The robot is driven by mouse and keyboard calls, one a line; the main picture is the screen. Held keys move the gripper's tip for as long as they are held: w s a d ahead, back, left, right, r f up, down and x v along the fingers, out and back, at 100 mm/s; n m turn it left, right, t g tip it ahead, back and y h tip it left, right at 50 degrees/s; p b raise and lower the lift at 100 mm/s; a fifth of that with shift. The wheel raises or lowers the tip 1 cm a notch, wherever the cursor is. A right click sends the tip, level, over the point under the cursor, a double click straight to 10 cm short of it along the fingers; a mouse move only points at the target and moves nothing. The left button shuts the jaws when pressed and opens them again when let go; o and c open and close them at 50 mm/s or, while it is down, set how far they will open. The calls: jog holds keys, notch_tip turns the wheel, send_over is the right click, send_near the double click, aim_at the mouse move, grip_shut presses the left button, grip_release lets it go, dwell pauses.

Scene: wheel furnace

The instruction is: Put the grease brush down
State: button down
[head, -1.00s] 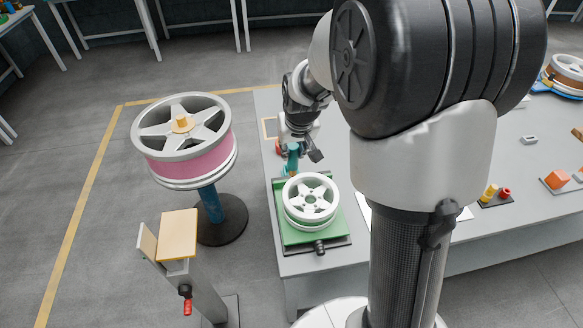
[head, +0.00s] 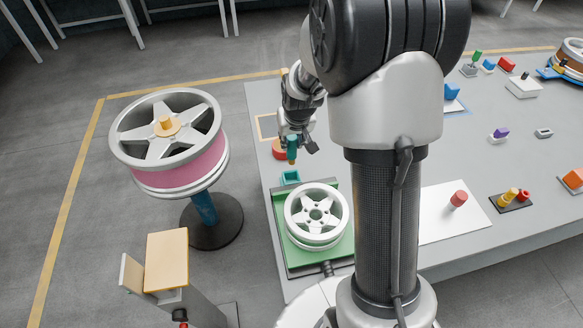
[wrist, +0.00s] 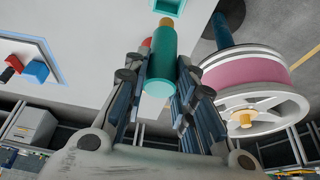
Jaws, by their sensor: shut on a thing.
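The grease brush is a teal cylinder (head: 292,146) with a tan tip, held upright in my gripper (head: 296,143). In the wrist view the brush handle (wrist: 161,65) stands between my two fingers (wrist: 160,85), which are shut on it. A small teal open-topped holder (head: 290,178) stands on the table just below and in front of the brush, at the back edge of the green fixture. In the wrist view the holder (wrist: 168,5) shows at the top edge, past the brush tip. The brush tip appears clear of it.
A silver wheel (head: 316,214) lies on the green fixture (head: 285,240). A red round thing (head: 278,150) is close behind the brush. A pink-banded wheel (head: 185,165) is on a stand left of the table. Several small coloured parts stand on the table's right.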

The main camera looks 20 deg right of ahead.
aim_at(292, 161)
notch_tip(292, 161, down, 11)
jog(key=b, duration=0.3)
jog(key=shift+f, duration=0.1)
jog(key=c, duration=1.3)
grip_release()
